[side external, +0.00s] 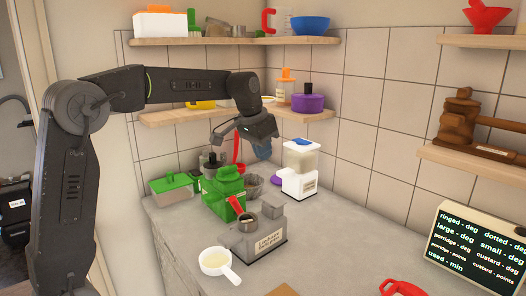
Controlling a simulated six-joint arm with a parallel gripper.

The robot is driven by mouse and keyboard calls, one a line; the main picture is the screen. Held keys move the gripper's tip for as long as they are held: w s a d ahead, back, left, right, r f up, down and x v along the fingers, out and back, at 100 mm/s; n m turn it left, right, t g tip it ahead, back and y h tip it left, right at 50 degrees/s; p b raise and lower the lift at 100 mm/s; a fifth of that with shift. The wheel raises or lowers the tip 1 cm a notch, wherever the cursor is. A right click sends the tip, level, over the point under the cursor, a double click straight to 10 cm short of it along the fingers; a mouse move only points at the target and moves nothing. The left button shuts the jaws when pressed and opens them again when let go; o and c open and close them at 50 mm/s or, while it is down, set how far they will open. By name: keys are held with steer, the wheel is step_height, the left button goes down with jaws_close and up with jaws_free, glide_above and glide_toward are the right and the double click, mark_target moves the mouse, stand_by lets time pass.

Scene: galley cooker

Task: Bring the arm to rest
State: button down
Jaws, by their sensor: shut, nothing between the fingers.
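My arm reaches in from the left, above the counter (190,225).
A white dispenser (300,168) stands right of the gripper. A purple pot (307,103) sits on a corner shelf. A grey cooker unit (258,240), a white pan (215,262) and a display (480,248) are nearer. The counter's middle right is clear.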

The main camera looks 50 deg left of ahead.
stand_by(0.5)
steer(key=s+d, duration=0.7)
steer(key=s, duration=0.5)
steer(key=s+d+f+t, duration=0.1)
steer(key=s+d+f, duration=0.1)
steer(key=s, duration=0.5)
steer(key=s+d+f+t, duration=0.1)
steer(key=s+d+f, duration=0.1)
steer(key=s+f, duration=0.2)
steer(key=s, duration=0.3)
steer(key=shift+d+f, duration=0.15)
steer(key=shift+f, duration=0.25)
stand_by(0.4)
step_height(320, 180, up, 4)
steer(key=n+t+y, duration=0.2)
steer(key=n+t, duration=0.1)
steer(key=n, duration=0.8)
glide_above(271, 199)
steer(key=shift+r, duration=0.2)
steer(key=shift+s+f, duration=0.1)
steer(key=shift+f, duration=4.35)
